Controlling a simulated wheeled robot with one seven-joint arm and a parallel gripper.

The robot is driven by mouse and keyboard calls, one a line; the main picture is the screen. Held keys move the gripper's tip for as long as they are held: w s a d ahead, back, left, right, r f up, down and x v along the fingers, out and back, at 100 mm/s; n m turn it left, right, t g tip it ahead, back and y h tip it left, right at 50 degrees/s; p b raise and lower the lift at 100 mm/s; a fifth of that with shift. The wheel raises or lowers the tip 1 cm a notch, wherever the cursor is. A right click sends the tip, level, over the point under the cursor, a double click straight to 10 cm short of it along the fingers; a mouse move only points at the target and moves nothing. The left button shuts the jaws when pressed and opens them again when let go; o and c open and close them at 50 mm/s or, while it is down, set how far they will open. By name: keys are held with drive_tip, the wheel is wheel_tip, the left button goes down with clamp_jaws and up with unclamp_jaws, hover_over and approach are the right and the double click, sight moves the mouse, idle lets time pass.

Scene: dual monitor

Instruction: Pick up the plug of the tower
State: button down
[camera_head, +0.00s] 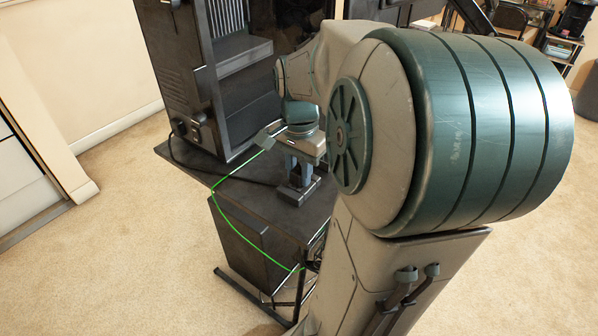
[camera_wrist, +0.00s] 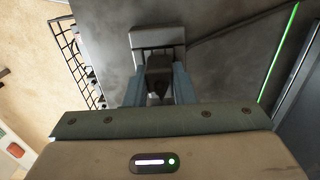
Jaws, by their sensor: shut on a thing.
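The black tower (camera_head: 190,75) stands on the dark desk, left of my gripper (camera_head: 298,178). My gripper points down over the desk and is shut on a small dark plug (camera_wrist: 158,72), which shows between the two blue-grey fingers in the wrist view (camera_wrist: 158,88). A dark block (camera_head: 292,194) is on the desk right under the fingers; it shows as a grey block (camera_wrist: 155,37) just beyond the plug in the wrist view. I cannot tell whether the plug touches the block. The plug is mostly hidden by the fingers in the head view.
A dark cable (camera_head: 200,172) runs across the desk (camera_head: 225,178) from beside the tower toward the block. A thin green line (camera_head: 232,228) hangs past the desk's front edge. A black wire rack (camera_wrist: 72,55) is beside the desk. Carpet (camera_head: 110,250) is clear at left.

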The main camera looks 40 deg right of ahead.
drive_tip(key=shift+r, duration=0.55)
drive_tip(key=r, duration=0.1)
drive_tip(key=r+p, duration=0.2)
drive_tip(key=shift+s+d+r, duration=0.35)
drive_tip(key=shift+s+r, duration=0.05)
drive_tip(key=s+d+r+p, duration=0.5)
drive_tip(key=s+r+p, duration=0.1)
drive_tip(key=s+r, duration=0.3)
drive_tip(key=shift+d+r+p, duration=0.35)
drive_tip(key=shift+d+r, duration=0.05)
drive_tip(key=shift+r, duration=0.35)
drive_tip(key=shift+r, duration=0.1)
